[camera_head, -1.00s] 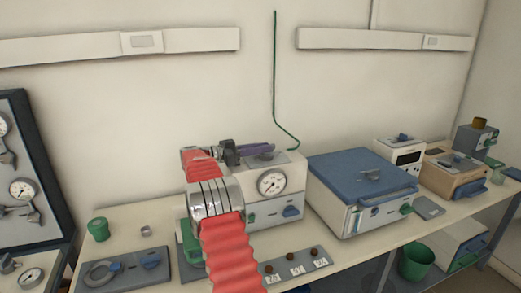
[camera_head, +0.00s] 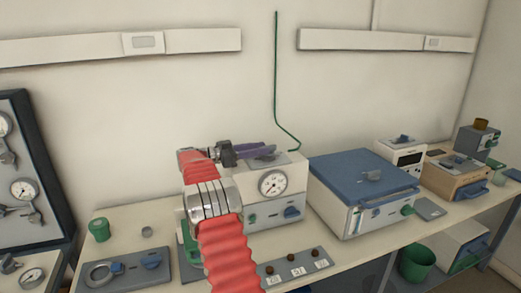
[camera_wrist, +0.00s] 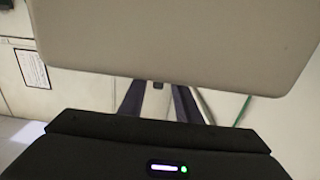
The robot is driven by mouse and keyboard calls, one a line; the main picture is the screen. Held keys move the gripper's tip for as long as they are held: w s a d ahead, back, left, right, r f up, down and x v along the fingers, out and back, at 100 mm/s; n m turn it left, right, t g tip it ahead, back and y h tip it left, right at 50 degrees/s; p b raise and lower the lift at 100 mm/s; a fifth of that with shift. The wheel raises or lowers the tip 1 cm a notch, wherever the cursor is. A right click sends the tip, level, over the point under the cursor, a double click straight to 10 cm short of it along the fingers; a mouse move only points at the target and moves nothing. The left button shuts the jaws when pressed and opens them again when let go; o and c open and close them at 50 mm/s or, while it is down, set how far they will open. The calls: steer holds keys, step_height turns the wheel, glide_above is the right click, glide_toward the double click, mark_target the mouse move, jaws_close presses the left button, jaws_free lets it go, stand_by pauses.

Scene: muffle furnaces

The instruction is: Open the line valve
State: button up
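My gripper (camera_head: 272,152) is at the end of my red arm, over the top of a white instrument (camera_head: 258,190) with a round dial. In the wrist view, its two purple fingers (camera_wrist: 158,102) are apart with nothing between them. A large beige surface fills the top of that view and hides the finger ends. A green line (camera_head: 276,85) runs down the wall to the instrument's back right. I cannot tell which part is the line valve; my gripper and arm cover some of the instrument.
A blue-lidded furnace (camera_head: 362,180) stands to the right. A grey panel with gauges (camera_head: 24,190) is at the far left. A green cup (camera_head: 99,229) and a blue-knobbed plate (camera_head: 122,268) are at the bench's left. Free air lies above the bench.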

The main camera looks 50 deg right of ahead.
steer(key=v, duration=1.2)
steer(key=shift+w+a, duration=0.25)
steer(key=shift+w, duration=0.05)
steer(key=shift+f, duration=0.1)
